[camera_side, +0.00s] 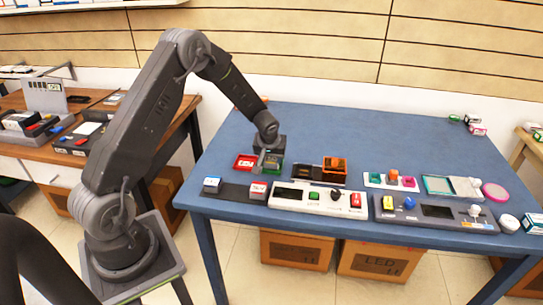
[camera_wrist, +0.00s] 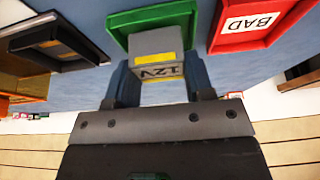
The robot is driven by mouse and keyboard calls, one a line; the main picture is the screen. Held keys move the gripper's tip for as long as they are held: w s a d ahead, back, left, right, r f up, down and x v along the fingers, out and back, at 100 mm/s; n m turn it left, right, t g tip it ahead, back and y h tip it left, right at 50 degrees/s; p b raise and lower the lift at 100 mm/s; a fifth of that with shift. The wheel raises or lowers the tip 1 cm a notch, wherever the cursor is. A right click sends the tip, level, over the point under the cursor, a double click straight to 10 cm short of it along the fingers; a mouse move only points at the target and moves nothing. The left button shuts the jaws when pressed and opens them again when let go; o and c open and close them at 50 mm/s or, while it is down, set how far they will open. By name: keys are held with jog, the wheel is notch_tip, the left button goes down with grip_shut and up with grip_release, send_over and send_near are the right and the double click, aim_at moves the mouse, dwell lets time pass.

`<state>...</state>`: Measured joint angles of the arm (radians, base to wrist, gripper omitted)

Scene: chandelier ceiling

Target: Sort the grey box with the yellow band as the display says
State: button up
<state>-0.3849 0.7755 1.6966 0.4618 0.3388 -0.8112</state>
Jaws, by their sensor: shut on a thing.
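The grey box (camera_wrist: 158,42) has a yellow band and the marking 12V. My gripper (camera_wrist: 158,78) is shut on it, one finger at each side. In the side view my gripper (camera_side: 265,153) points down at the trays and largely hides the box. The box is over the green tray (camera_wrist: 122,22), overlapping its near wall; I cannot tell whether it touches the floor. The red tray (camera_wrist: 262,40), marked BAD, is beside it; it also shows in the side view (camera_side: 243,162). A white panel (camera_side: 325,206) has a dark display (camera_side: 287,193), too small to read.
A dark mat with small blue-white (camera_side: 212,184) and red-white (camera_side: 258,190) blocks lies in front of the trays. A black unit with an orange part (camera_side: 334,167) stands to the right. A grey control panel (camera_side: 436,213) lies farther right. The back of the blue table (camera_side: 350,130) is clear.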

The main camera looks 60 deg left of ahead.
jog(key=shift+f, duration=0.1)
jog(key=o, duration=1.4)
jog(key=shift+r, duration=3.8)
